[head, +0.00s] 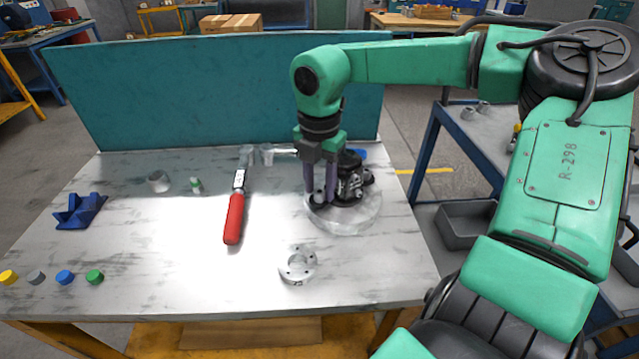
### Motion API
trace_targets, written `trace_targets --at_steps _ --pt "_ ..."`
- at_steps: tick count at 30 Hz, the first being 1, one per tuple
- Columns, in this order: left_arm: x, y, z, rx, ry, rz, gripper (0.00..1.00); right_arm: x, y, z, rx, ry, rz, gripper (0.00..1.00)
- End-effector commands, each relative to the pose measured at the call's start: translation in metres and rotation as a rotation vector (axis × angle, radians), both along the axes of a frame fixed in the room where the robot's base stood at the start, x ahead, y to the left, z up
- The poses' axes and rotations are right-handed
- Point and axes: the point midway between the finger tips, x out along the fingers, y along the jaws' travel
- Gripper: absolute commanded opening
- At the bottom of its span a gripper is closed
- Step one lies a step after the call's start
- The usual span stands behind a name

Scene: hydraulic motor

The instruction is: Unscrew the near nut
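The dark hydraulic motor (352,180) stands on a clear round base (345,219) at the right side of the table. My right gripper (320,198) reaches down from above at the motor's left front side, its two grey fingers pointing down. The fingertips are at small dark parts low on the motor's near side. The near nut is too small and too covered by the fingers to make out, and I cannot tell whether the fingers hold it. My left gripper is not in view.
A red-handled wrench (234,217) lies left of the motor. A metal flange (297,264) lies in front. A blue holder (80,210) and several coloured caps (65,277) are at the left. A teal panel (215,95) closes the table's back.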

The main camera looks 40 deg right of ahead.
Motion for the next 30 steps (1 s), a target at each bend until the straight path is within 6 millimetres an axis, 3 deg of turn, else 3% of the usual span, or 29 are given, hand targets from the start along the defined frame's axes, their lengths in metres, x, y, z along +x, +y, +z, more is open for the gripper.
trace_targets --at_steps 5,10,15,30 --pt "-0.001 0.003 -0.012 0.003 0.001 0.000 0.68 0.001 -0.001 -0.004 -0.003 -0.002 -0.081 0.42" --pt "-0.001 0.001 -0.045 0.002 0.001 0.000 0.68 0.001 -0.001 -0.009 -0.007 -0.005 -0.537 0.42" --pt "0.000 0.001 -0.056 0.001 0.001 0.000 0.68 0.001 -0.001 -0.003 -0.003 -0.003 -0.884 0.42" --pt "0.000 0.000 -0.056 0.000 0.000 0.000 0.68 0.000 0.000 0.000 -0.001 -0.001 -0.904 0.42"
